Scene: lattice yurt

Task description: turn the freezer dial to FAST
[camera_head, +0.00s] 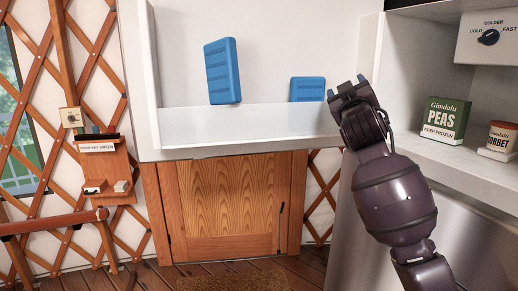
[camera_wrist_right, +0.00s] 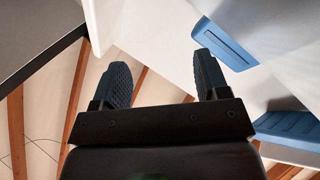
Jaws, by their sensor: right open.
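The freezer dial (camera_head: 488,37) is a black knob on a white panel (camera_head: 470,50) at the upper right of the head view. The panel is marked COLD, COLDER and FAST, with FAST on the right; I cannot tell exactly which mark the knob points at. My right gripper (camera_head: 349,92) is left of the panel and lower in the picture, by the right end of the open door's shelf. In the right wrist view its two fingers (camera_wrist_right: 158,80) are apart with nothing between them. My left gripper is not in view.
The open white door (camera_head: 230,125) holds a tall blue pack (camera_head: 222,70) and a lower blue pack (camera_head: 307,88). Inside the freezer stand a green PEAS box (camera_head: 445,118) and a SORBET tub (camera_head: 502,136). Space between gripper and panel looks clear.

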